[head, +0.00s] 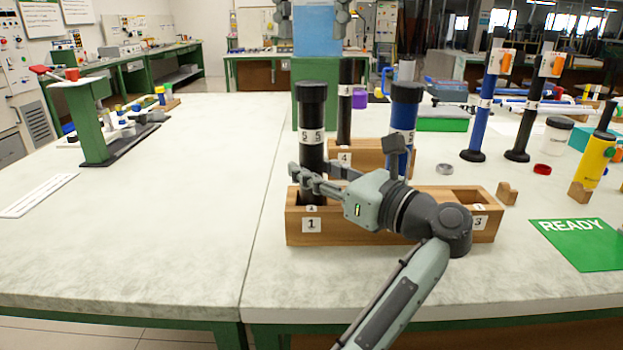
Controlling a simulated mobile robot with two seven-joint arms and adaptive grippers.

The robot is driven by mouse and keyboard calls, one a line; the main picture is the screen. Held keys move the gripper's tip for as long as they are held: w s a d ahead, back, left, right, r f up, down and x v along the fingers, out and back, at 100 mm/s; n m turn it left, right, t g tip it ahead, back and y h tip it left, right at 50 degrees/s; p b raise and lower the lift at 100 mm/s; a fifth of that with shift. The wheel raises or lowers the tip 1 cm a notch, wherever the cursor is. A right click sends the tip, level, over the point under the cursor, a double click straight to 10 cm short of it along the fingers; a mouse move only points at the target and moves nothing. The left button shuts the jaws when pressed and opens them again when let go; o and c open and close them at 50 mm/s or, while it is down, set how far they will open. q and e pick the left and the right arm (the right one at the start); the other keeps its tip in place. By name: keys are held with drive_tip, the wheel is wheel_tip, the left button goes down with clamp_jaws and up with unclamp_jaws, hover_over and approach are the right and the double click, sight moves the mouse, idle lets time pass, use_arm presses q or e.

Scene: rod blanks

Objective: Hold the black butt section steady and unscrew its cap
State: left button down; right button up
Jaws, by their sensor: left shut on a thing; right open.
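The black butt section (310,155) stands upright in the left part of a wooden block (348,228) marked 1 and 3. Its dark cap (311,92) is on top, and white labels reading 5 sit below it. My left gripper (312,183) is shut on the section low down, just above the block, and its fingers hide part of it. My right gripper (314,25) shows only as two fingertips at the top edge. It is open and empty, above the cap and apart from it.
A blue rod (404,117) stands upright close to the right, behind my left wrist. Another black rod (345,105) stands behind in a block marked 4. A green READY card (583,247) lies at right. The left tabletop is largely clear.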

sight(311, 82)
drive_tip(key=m, duration=1.3)
drive_tip(key=shift+m, duration=0.3)
drive_tip(key=m, duration=0.4)
drive_tip(key=shift+f, duration=4)
